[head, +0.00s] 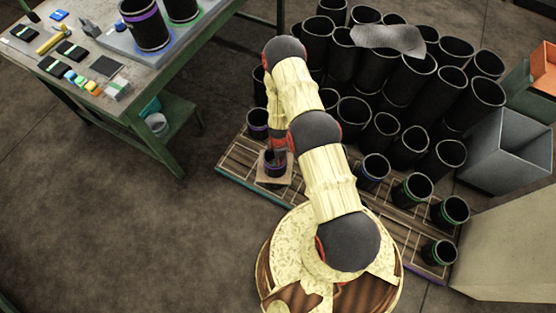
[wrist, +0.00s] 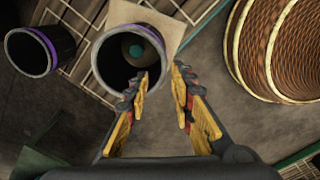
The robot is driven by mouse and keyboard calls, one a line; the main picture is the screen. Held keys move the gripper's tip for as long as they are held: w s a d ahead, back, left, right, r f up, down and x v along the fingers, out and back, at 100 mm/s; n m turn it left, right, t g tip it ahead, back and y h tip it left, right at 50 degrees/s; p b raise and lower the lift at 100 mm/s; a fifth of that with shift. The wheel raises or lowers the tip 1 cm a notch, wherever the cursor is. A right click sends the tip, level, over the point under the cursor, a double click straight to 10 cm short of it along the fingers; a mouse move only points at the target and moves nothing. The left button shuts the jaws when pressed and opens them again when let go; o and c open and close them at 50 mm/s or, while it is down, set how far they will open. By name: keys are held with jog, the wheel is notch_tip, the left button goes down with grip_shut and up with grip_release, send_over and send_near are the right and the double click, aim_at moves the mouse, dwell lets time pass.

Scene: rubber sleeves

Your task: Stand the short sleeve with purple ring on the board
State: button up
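A short black sleeve with a purple ring (head: 275,168) stands on a cardboard square on the pallet; it also shows in the wrist view (wrist: 103,53). My gripper (wrist: 160,73) is open above it. In the wrist view the left finger overlaps the sleeve's mouth and the right finger is just outside its near-right rim; whether either touches cannot be told. Another purple-ringed sleeve (head: 258,122) stands behind it, also seen in the wrist view (wrist: 33,52). The grey board (head: 118,38) lies on the workbench and bears two larger black sleeves, one purple-ringed (head: 147,27) and one green-ringed (head: 183,8).
The pallet (head: 240,165) holds many black sleeves, crowded right of my arm. A grey sheet (head: 390,39) lies across some tall ones. The workbench (head: 150,85) carries small tools and boxes. A grey bin (head: 510,150) stands at right. Floor between bench and pallet is clear.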

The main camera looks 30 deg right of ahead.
jog(key=w+a+r+m+t, duration=0.15)
jog(key=w+r, duration=0.25)
jog(key=r, duration=0.8)
jog(key=w+a+r+m, duration=0.15)
jog(key=w+r, duration=0.25)
jog(key=r, duration=0.8)
jog(key=s+a+r+m+t, duration=0.1)
jog(key=a+r+m, duration=0.1)
jog(key=r, duration=1)
jog(key=s+a+r+m, duration=0.1)
jog(key=a+r+m, duration=0.1)
jog(key=r, duration=0.9)
jog(key=s+a+r+m+t, duration=0.1)
jog(key=s+r+m, duration=0.1)
jog(key=s+r, duration=0.5)
jog(key=s+a+r+m+t, duration=0.15)
jog(key=s+r, duration=0.25)
jog(key=r, duration=0.6)
jog(key=s+r+m, duration=0.2)
jog(key=s+r, duration=0.1)
jog(key=s, duration=0.5)
jog(key=s+a+r+m, duration=0.1)
jog(key=s+r+m, duration=0.2)
jog(key=s, duration=0.6)
jog(key=shift+s+r+p, duration=0.15)
jog(key=shift+r+p, duration=0.15)
jog(key=shift+r, duration=0.35)
